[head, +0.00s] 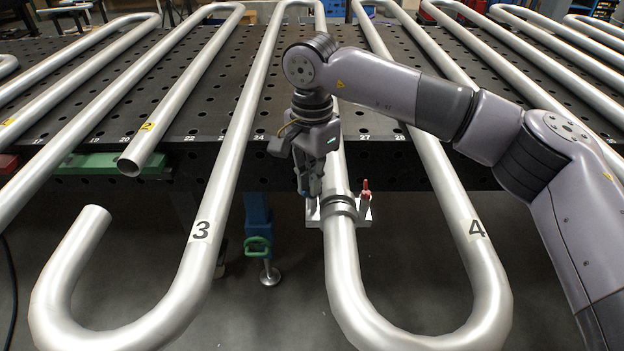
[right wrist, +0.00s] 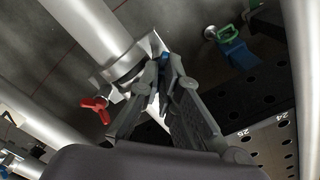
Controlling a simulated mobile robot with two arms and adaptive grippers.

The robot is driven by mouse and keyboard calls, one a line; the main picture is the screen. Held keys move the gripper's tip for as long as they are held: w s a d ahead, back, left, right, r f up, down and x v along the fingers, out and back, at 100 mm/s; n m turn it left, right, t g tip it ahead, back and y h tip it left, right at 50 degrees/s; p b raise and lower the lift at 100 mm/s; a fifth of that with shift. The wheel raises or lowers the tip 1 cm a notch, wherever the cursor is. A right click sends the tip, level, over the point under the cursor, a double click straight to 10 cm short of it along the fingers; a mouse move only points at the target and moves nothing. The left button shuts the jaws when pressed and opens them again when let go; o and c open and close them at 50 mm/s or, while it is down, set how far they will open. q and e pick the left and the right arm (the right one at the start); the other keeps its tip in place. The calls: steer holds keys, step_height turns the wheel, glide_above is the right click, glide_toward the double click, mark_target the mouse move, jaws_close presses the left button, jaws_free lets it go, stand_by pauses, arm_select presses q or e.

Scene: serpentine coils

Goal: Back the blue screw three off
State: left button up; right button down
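A metal clamp (head: 339,210) sits around the steel tube between the bends labelled 3 and 4, just off the table's front edge. It also shows in the right wrist view (right wrist: 128,70). A red wing screw (head: 366,190) stands on its right side; it shows in the right wrist view too (right wrist: 97,108). The blue screw (right wrist: 164,72) is on the clamp's other side, mostly covered by my fingers. My right gripper (head: 311,192) points down at that side, and its fingertips (right wrist: 165,72) are closed in on the blue screw. My left gripper is not in view.
Long serpentine tubes (head: 236,130) run across the black perforated table (head: 290,125) and hang over its front edge. A blue table leg with a green handle (head: 258,245) stands below. A green block (head: 105,163) lies at the left edge. Tubes flank my right gripper closely.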

steer(key=shift+s+f, duration=0.15)
steer(key=shift+f, duration=0.15)
steer(key=c, duration=1.8)
jaws_free()
step_height(320, 180, up, 12)
steer(key=shift+r, duration=0.15)
